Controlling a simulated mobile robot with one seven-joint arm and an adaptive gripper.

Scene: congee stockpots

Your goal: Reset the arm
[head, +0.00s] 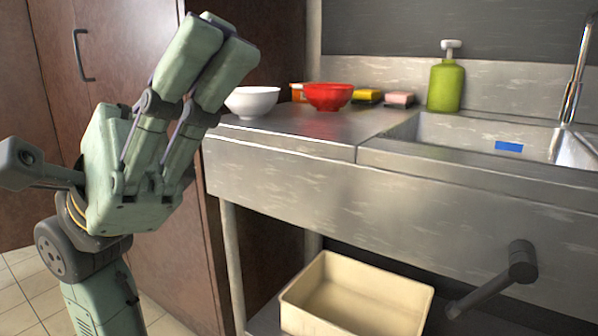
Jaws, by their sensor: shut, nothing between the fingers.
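My gripper (216,48) is at the upper left of the head view, raised with its fingers pointing up. Its two pale green fingers lie close together and are shut, with nothing seen between them. It is in front of the brown cabinet and to the left of the steel counter (290,135), apart from the bowls. A white bowl (252,103) stands on the counter just right of the fingers in the picture. A red bowl (328,97) stands beside it.
A sink (470,135) with a tap (572,85), a green soap bottle (445,84) and sponges (399,98) are along the counter. A beige bin (355,296) sits on the shelf below. A brown cabinet (125,45) stands behind my arm. Tiled floor shows at lower left.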

